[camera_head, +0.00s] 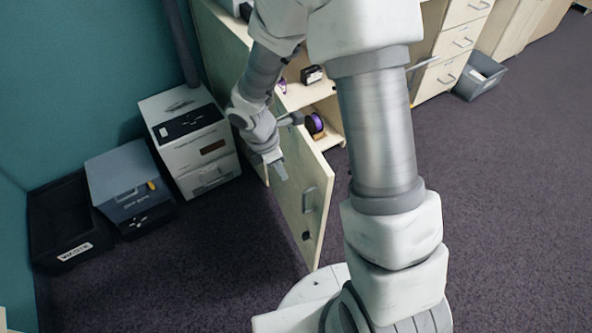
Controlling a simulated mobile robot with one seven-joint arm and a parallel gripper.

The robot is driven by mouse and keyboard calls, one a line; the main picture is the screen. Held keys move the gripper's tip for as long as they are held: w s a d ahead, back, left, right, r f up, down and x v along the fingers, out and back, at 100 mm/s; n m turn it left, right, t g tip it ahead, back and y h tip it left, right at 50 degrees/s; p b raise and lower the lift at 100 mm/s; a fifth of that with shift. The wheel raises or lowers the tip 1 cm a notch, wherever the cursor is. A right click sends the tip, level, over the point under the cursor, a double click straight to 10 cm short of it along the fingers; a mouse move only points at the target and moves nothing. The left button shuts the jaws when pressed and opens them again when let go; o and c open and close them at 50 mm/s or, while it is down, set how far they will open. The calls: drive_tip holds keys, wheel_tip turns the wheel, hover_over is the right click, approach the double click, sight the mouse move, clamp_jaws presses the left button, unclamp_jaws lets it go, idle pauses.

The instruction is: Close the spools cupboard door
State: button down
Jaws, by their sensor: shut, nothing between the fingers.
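The spools cupboard door (316,199) is a pale wood panel with a metal handle (309,201). It stands open, swung out from the cupboard toward my base.
A white boxy machine (190,143), a blue-grey box (122,178) and a black waste bin (62,218) stand along the left wall. Drawers (455,45) and a grey bin (480,77) are at the upper right. The dark carpet (510,190) is clear on the right.

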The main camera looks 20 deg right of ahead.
drive_tip(key=b, duration=0.3)
approach(305, 184)
drive_tip(key=s+a+f, duration=0.3)
drive_tip(key=s, duration=0.1)
drive_tip(key=shift+w+d+f, duration=0.1)
drive_tip(key=shift+d, duration=0.9)
drive_tip(key=shift+w+d+f, duration=0.1)
drive_tip(key=shift+d+f, duration=0.05)
drive_tip(key=shift+d, duration=0.8)
drive_tip(key=shift+d, duration=0.1)
